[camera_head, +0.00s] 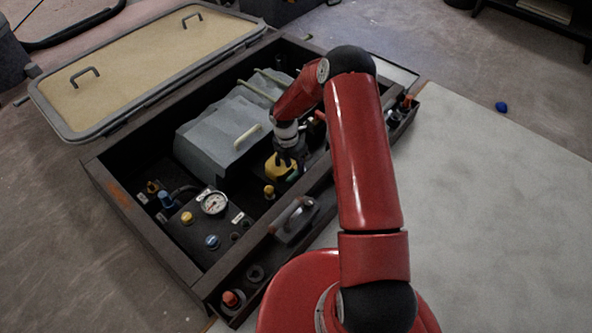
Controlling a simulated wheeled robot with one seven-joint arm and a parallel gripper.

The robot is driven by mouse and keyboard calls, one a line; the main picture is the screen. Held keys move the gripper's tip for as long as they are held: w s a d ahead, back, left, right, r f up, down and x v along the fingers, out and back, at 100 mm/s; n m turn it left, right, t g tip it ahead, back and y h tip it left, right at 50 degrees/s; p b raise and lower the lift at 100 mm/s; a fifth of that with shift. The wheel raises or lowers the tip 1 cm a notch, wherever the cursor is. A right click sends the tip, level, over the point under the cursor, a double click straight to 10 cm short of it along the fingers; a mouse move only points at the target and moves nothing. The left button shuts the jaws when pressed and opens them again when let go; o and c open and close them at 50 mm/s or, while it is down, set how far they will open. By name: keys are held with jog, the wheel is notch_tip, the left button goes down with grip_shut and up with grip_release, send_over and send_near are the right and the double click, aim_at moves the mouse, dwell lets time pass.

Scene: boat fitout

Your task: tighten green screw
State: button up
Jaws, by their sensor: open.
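My gripper (284,158) is small in the view, at the end of my red arm. It points down into the dark open box (140,223), over a yellow round part (279,168). A small green piece (293,177) shows just below and right of the gripper, beside the yellow part. It may be the green screw, but its shape is too small to make out. The fingers are dark and open. I cannot tell whether they touch the yellow part or the green piece.
A grey block with pale rods (215,130) fills the box's middle. A gauge (214,203), yellow knob (187,218) and blue knob (212,242) sit on its near-left panel. A handle (294,218) and red knob (231,299) are on the front ledge. The hinged lid (135,70) stands open behind.

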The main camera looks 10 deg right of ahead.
aim_at(296, 172)
jog(key=shift+s+d+f, duration=0.15)
jog(key=shift+f, duration=0.8)
jog(key=shift+s+d+f, duration=0.1)
jog(key=shift+s+f, duration=0.05)
jog(key=shift+f, duration=0.8)
grip_shut()
